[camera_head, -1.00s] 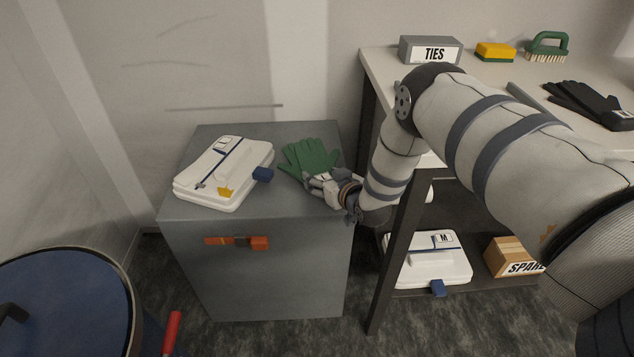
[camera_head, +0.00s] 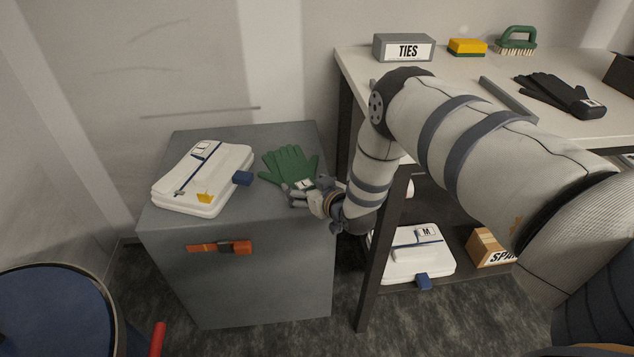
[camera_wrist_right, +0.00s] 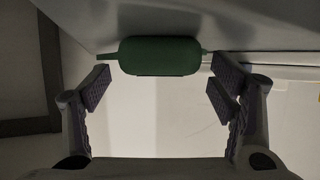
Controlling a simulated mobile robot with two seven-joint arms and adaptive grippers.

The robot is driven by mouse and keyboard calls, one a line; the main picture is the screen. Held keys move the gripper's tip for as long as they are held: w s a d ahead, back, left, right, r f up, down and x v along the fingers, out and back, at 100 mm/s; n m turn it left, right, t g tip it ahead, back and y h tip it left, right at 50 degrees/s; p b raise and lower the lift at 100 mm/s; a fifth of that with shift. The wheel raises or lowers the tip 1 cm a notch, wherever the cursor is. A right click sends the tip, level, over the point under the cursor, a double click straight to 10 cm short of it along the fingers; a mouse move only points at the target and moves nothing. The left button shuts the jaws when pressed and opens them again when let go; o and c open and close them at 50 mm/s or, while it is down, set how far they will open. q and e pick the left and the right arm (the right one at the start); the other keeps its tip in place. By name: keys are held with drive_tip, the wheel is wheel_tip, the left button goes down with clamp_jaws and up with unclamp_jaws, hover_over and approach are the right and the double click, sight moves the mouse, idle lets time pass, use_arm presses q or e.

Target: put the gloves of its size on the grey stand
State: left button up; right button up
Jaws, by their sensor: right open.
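The grey stand (camera_head: 262,270) is at the left of the head view. A folded white garment (camera_head: 222,165) with a blue stripe, a blue tab and a small label lies on it. A pair of green gloves (camera_head: 286,162) lies at its right part, with a white tag at the cuffs; the tag's letter is too small to read. My right gripper (camera_head: 302,196) is open at the cuff end of the green gloves. In the right wrist view a green shape (camera_wrist_right: 160,57), the gloves, shows ahead between the spread fingers. My left gripper is not in view.
The bench (camera_head: 455,82) at right holds black gloves (camera_head: 548,90) with a tag, a TIES box (camera_head: 403,48), a yellow sponge and a green brush. Under it lie a white garment (camera_head: 412,262) labelled M and a cardboard box (camera_head: 487,248). A blue bin (camera_head: 55,315) stands front left.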

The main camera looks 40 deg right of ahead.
drive_tip(key=p+v, duration=0.2)
drive_tip(key=v, duration=0.8)
drive_tip(key=s+a+f+g+y, duration=0.1)
drive_tip(key=s+a+f+g, duration=0.3)
drive_tip(key=s, duration=0.6)
drive_tip(key=s+a+f+n+g+y, duration=0.1)
drive_tip(key=s+a+f+g, duration=0.3)
drive_tip(key=s, duration=0.5)
drive_tip(key=s+a+f+g, duration=0.3)
drive_tip(key=s+a, duration=0.2)
drive_tip(key=s, duration=0.5)
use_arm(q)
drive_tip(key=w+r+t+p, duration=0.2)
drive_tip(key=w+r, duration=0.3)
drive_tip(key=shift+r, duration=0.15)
use_arm(e)
drive_tip(key=s+a+r+g, duration=0.1)
drive_tip(key=s+r+g, duration=0.3)
drive_tip(key=s, duration=0.8)
drive_tip(key=shift+s+a+r+g, duration=0.2)
drive_tip(key=shift+a+r+g, duration=0.1)
drive_tip(key=shift+r, duration=0.45)
